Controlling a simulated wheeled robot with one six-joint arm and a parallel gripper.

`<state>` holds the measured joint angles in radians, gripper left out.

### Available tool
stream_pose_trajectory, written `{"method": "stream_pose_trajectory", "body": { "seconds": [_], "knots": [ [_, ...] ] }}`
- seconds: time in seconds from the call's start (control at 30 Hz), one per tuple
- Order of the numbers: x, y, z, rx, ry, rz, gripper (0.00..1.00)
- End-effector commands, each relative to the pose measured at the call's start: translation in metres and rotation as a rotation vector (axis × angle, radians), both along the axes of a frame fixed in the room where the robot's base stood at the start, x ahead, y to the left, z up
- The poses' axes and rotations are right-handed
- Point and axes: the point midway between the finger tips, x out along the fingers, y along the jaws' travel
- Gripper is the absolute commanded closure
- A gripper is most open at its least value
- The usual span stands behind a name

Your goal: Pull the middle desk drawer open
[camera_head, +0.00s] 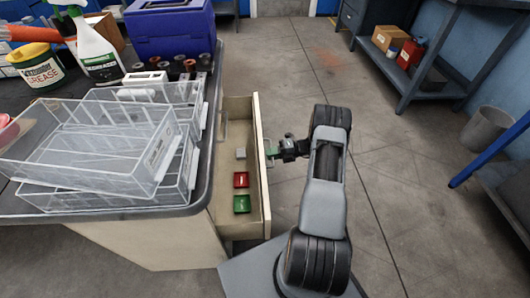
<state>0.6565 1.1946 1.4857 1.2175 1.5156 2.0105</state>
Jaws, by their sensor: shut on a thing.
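The desk drawer (259,165) is pulled out to the right of the desk, and its inside shows from above. A grey block (240,153), a red block (240,180) and a green block (242,204) lie in it. My gripper (272,151) is at the outer face of the drawer front, shut on its handle; the handle is small and mostly hidden by the fingers. I cannot tell from this view which drawer in the stack this is, as the desk front below is hidden.
Clear plastic trays (85,148) are stacked on the desk top (110,211), near its right edge. A spray bottle (96,48), a grease tub (33,66) and a blue case (170,30) stand behind. The floor (410,170) right of my arm is clear up to a shelf bench and a bin (486,130).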

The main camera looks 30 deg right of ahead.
Motion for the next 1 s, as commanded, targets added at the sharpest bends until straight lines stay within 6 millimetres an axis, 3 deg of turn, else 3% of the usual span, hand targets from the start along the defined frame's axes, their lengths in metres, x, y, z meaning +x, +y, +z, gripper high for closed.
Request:
{"method": "stream_pose_trajectory", "body": {
  "seconds": [0.2, 0.4, 0.6, 1.0],
  "knots": [
    [-0.013, -0.037, -0.001, -0.003, -0.003, 0.008, 1.00],
    [-0.022, -0.061, -0.001, -0.003, -0.002, 0.009, 1.00],
    [-0.026, -0.072, 0.000, -0.003, -0.002, 0.007, 1.00],
    [-0.027, -0.074, 0.000, -0.003, -0.001, 0.005, 1.00]
  ]
}}
